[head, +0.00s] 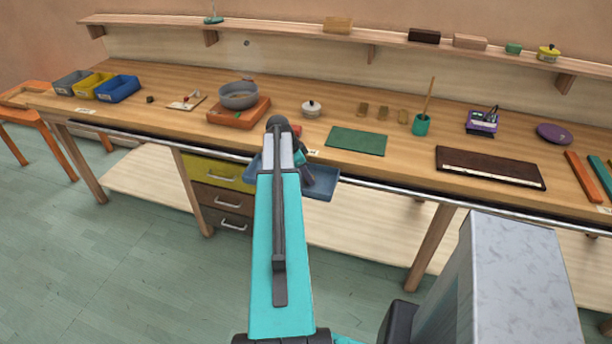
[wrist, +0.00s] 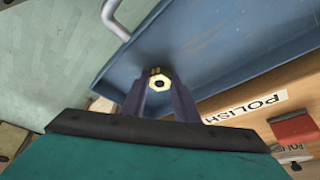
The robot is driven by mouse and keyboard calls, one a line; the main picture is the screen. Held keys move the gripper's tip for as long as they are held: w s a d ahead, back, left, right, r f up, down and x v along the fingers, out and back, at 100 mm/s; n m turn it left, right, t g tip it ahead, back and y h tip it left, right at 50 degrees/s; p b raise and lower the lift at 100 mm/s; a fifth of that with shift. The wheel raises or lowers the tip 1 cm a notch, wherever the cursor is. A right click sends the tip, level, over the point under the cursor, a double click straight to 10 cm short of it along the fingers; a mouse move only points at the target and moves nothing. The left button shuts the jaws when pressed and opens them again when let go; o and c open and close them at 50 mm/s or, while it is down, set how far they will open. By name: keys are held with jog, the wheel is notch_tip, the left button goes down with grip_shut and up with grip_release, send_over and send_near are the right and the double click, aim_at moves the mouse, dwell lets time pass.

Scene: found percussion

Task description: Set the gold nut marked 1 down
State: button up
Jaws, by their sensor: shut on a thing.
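My gripper (wrist: 160,90) is shut on a gold nut (wrist: 159,83), a small hexagonal ring held at the fingertips in the wrist view. I cannot read a mark on it. Behind the nut in the wrist view is the flat inside of a blue drawer or tray (wrist: 215,45); I cannot tell how high above it the nut is. In the head view the blue tray (head: 322,187) shows at the bench's front edge, partly hidden by my arm. The nut cannot be made out there.
A label reading POLISH (wrist: 248,106) is on the wooden edge, close to a red block (wrist: 296,128). On the bench are a grey bowl (head: 238,95), a white lidded pot (head: 311,109), a green mat (head: 357,141) and a dark board (head: 488,166). Drawers (head: 222,196) sit under the bench.

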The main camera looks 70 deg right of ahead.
jog(key=shift+f, duration=0.1)
jog(key=o, duration=1.1)
jog(key=shift+r, duration=0.2)
jog(key=shift+b+v, duration=1.5)
jog(key=shift+v, duration=4.45)
jog(key=shift+a, duration=0.1)
